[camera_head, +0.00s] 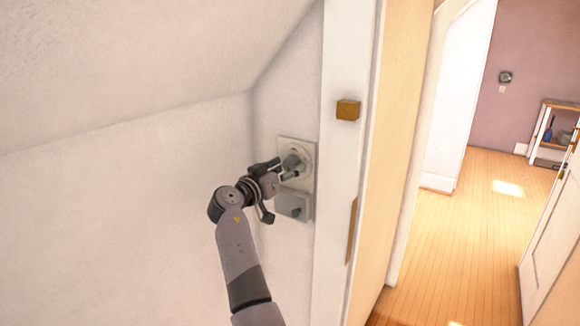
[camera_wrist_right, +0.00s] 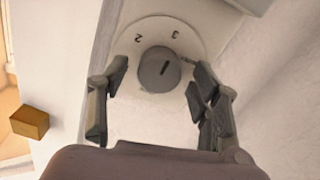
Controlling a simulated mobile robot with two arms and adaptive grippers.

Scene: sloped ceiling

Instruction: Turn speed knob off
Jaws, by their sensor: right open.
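The speed knob (camera_wrist_right: 159,69) is a round grey knob with a dark slot mark, on a pale dial marked 2 and 3 in the right wrist view. In the head view the knob (camera_head: 293,163) is on the upper part of a white wall plate (camera_head: 311,185), partly covered by my right gripper (camera_head: 284,171). In the wrist view my right gripper (camera_wrist_right: 160,82) is open, with one finger on each side of the knob. The right-hand finger looks very close to it; whether they touch I cannot tell. My left gripper is not in view.
A grey box with a second dark knob (camera_head: 295,208) sits below on the same plate. A wooden block (camera_head: 347,110) is on the white door frame (camera_head: 334,240) to the right. A sloped ceiling (camera_head: 130,60) is above left. Beyond, a wooden floor (camera_head: 460,250) lies open.

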